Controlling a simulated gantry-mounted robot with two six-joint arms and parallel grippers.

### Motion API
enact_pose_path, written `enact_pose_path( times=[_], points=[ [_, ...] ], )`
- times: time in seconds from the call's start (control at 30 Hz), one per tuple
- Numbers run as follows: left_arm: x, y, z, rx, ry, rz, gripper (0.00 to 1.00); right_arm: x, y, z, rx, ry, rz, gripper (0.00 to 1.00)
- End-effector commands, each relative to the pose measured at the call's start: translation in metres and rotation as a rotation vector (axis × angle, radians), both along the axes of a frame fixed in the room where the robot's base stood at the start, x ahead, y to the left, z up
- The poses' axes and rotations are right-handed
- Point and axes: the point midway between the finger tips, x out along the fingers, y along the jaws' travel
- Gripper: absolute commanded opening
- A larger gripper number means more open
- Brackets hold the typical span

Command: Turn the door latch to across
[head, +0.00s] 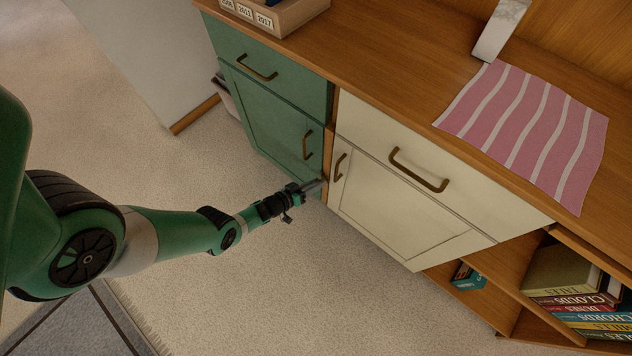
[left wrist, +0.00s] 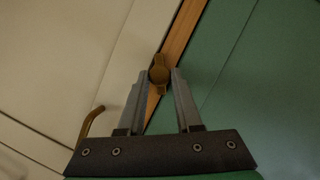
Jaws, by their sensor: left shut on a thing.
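A small brass door latch (left wrist: 159,74) sits on the wooden strip (left wrist: 183,32) between the cream door (left wrist: 78,55) and the green door (left wrist: 235,105). It has a round middle with short tabs at its top and bottom in the left wrist view. My left gripper (head: 314,185) is at the cabinet front, low between the two doors. In the left wrist view its fingertips (left wrist: 160,78) are closed on the latch, one on each side. In the head view my gripper hides the latch. My right gripper is in neither view.
A brass handle (head: 339,167) on the cream door is close to my left gripper, and the green door's handle (head: 307,143) is just above it. A brass drawer handle (head: 418,170) sticks out to the right. The carpet (head: 300,290) in front is clear.

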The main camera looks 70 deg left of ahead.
Motion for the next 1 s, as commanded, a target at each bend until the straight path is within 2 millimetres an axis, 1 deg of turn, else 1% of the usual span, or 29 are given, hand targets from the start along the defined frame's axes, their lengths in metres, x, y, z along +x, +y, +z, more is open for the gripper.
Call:
enact_pose_path(
  times=[0.23,0.67,0.7,0.83,0.87,1.0],
  points=[
    [-0.0001,0.0012,-0.0003,-0.067,-0.039,0.002,0.00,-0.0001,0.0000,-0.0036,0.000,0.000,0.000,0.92],
    [-0.0001,0.0010,0.0002,-0.079,-0.046,0.001,0.00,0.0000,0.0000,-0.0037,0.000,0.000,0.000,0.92],
    [-0.0001,0.0010,0.0002,-0.078,-0.046,0.001,0.35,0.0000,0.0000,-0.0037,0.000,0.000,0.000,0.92],
    [-0.0001,0.0009,0.0001,-0.078,-0.046,0.001,0.58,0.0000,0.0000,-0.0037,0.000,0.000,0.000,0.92],
    [-0.0002,0.0009,0.0000,-0.078,-0.046,0.001,0.61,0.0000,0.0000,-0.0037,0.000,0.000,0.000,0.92],
    [-0.0003,0.0008,-0.0002,-0.078,-0.046,0.001,0.61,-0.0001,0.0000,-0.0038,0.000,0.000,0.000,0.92]
  ],
)
